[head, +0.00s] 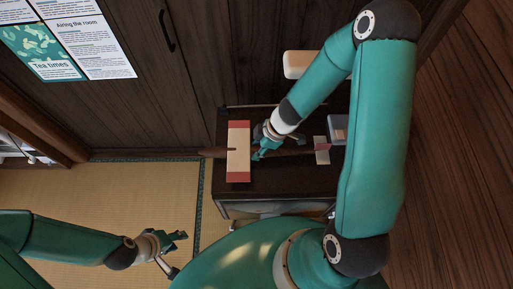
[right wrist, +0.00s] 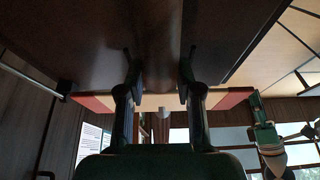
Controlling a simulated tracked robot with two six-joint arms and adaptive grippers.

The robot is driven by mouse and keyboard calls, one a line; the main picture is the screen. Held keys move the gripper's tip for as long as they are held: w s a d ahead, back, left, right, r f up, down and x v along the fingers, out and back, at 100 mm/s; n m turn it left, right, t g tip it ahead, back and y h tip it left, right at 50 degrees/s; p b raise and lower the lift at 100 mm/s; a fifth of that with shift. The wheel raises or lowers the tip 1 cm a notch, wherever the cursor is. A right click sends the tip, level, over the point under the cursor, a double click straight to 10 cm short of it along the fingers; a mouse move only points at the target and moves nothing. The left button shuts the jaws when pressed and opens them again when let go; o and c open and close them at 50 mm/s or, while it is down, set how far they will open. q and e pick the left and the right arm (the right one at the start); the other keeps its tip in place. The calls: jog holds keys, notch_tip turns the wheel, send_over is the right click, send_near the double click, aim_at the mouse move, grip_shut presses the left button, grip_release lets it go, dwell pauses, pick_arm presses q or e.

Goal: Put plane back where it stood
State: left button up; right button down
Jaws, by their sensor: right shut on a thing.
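The plane (head: 238,165) has a cream wing with red ends, a thin brown body and a small pale tail piece. It is over the dark low table (head: 232,195); I cannot tell whether it touches the top. My right gripper (head: 262,148) is shut on the plane's body just behind the wing. In the right wrist view the fingers stand on either side of the brown body, with the plane's wing (right wrist: 150,101) crossing beyond them. My left gripper (head: 176,253) is open and empty over the tatami, apart from the table.
A grey-blue box (head: 339,124) stands near the table's right side, close to the plane's tail. A white object (head: 297,64) is behind my right arm. A dark wooden cabinet with posters (head: 65,40) closes off the back. Tatami floor (head: 120,190) lies free left of the table.

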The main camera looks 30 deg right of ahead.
jog(key=shift+f+b, duration=0.5)
jog(key=shift+f, duration=0.05)
jog(key=c, duration=0.7)
grip_release()
jog(key=shift+d+r, duration=0.1)
jog(key=shift+r, duration=0.2)
